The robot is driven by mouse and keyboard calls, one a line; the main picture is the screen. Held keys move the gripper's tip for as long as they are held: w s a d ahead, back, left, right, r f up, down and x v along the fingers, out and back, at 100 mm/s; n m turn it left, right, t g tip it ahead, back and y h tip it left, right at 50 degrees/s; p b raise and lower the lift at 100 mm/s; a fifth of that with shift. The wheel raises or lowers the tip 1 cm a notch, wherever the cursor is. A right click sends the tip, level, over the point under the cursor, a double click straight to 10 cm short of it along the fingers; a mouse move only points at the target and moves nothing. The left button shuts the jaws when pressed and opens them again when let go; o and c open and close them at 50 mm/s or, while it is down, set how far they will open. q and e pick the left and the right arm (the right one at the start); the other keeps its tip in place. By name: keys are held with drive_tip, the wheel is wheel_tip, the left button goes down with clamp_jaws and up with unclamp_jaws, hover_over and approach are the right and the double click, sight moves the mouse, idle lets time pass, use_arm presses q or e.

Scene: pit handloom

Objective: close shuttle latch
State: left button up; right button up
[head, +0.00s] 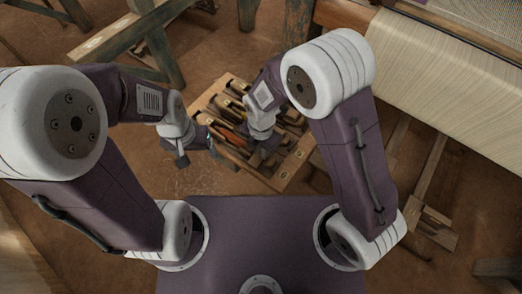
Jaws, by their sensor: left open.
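A wooden tray (250,175) stands on the floor in front of me, with several slim boat-shaped shuttles lying side by side in it. An orange-brown shuttle (231,134) lies at the tray's left side, near my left gripper. My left gripper (198,151) is open at the tray's left edge, with nothing visible between its fingers. My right gripper (264,142) points down over the middle of the tray and hides part of the shuttles. Its fingers are too hidden to tell whether they are open or on a shuttle. I cannot make out a latch at this size.
A loom with a wide cream cloth or warp (450,85) stands at the right. A dark wooden trestle (150,45) stands at the back left. Wooden slats (430,190) lie at the lower right. Bare brown floor is free left of the tray.

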clamp_jaws()
drive_tip(key=shift+r+m, duration=0.1)
drive_tip(key=shift+m, duration=0.2)
drive_tip(key=m+p, duration=0.2)
drive_tip(key=shift+r+m, duration=0.1)
drive_tip(key=shift+m, duration=0.3)
drive_tip(key=m+p, duration=0.2)
drive_tip(key=m, duration=0.2)
drive_tip(key=m+p, duration=0.2)
drive_tip(key=m, duration=0.3)
drive_tip(key=shift+m, duration=0.4)
drive_tip(key=shift+m+p, duration=0.65)
drive_tip(key=shift+m, duration=1.65)
